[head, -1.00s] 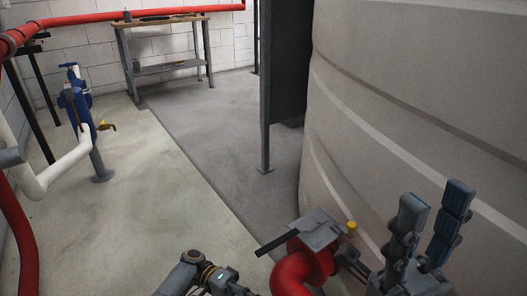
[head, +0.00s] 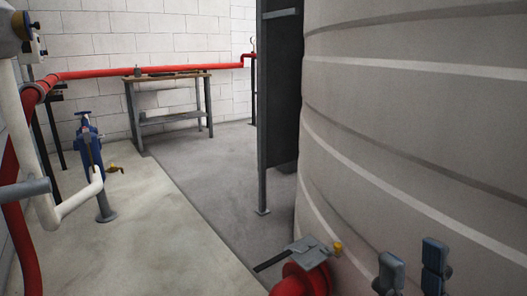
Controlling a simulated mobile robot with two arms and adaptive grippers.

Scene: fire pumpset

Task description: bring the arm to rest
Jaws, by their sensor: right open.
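My right gripper (head: 410,272) shows at the bottom right edge of the head view. Only its two blue-grey fingertips are in the picture, pointing up and apart from each other with nothing between them. It is in front of the large grey ribbed tank (head: 420,130). The rest of the right arm is cut off by the lower edge. My left gripper is not in the picture.
A red pipe (head: 300,282) with a grey plate and lever (head: 310,252) stands left of the right gripper. A dark panel (head: 280,100) stands beside the tank. A workbench (head: 170,100), blue valve (head: 88,145) and white pipe (head: 75,203) are farther left. The middle floor is clear.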

